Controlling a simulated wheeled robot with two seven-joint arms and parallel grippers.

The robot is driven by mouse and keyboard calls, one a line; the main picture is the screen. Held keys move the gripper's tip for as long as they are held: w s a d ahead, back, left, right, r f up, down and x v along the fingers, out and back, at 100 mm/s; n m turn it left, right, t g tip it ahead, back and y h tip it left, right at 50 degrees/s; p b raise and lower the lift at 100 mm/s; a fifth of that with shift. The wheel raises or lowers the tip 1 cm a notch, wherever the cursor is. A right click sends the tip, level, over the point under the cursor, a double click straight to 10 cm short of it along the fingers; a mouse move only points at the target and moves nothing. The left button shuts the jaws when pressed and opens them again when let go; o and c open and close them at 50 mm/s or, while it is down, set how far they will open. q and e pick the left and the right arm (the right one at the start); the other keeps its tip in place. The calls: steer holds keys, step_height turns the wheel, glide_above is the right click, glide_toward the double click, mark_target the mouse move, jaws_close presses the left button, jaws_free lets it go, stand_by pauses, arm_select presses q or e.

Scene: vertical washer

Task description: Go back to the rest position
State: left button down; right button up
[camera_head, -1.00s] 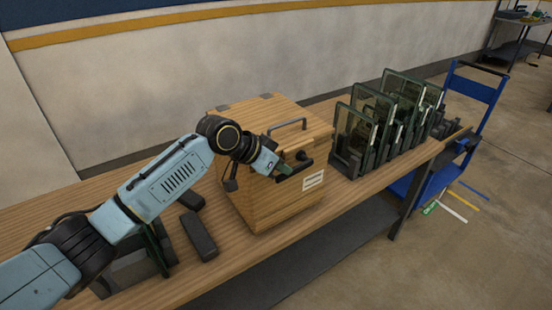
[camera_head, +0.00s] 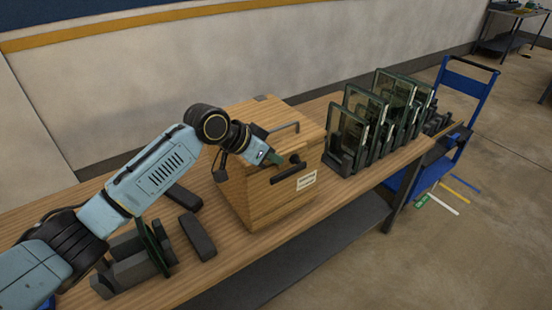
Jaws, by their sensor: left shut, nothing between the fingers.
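My left arm comes in from the left edge and reaches over the table. My left gripper (camera_head: 278,161) is shut and empty, in front of the upper part of the wooden box (camera_head: 262,200). I cannot tell whether it touches the box. The box has a metal handle on top, a dark handle on its front and a white label. My right gripper is not in view.
The box stands on a long wooden table (camera_head: 62,208). A rack with several glass panels (camera_head: 350,135) stands right of it. Dark blocks (camera_head: 197,236) and a holder (camera_head: 128,268) lie at the left. A blue cart (camera_head: 470,88) stands beyond the table's right end.

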arm_select(q)
steer(key=s+b+v, duration=0.1)
steer(key=v, duration=0.7)
steer(key=s+f+n+y, duration=0.2)
steer(key=s+f, duration=1.1)
steer(key=f, duration=0.2)
steer(key=s+a+f+n+g+y, duration=0.1)
steer(key=s+a+f+n+y, duration=0.25)
steer(key=s+a, duration=0.45)
steer(key=s+a+f+n+g+y, duration=0.1)
steer(key=s+a+f+n+y, duration=0.25)
steer(key=s, duration=0.75)
step_height(320, 180, down, 31)
steer(key=s+a+m+h+b, duration=0.1)
steer(key=s+h+b, duration=0.1)
steer(key=b, duration=0.4)
steer(key=s+a+f+g+b, duration=0.1)
steer(key=s+f+b, duration=0.2)
steer(key=s+f, duration=0.5)
steer(key=s+a+f+g+b, duration=0.1)
steer(key=s+a+f+b, duration=0.1)
steer(key=s+f, duration=0.6)
step_height(320, 180, down, 5)
steer(key=shift+r+m+y+b, duration=0.1)
steer(key=shift+m+y+b, duration=0.2)
steer(key=shift+b, duration=0.1)
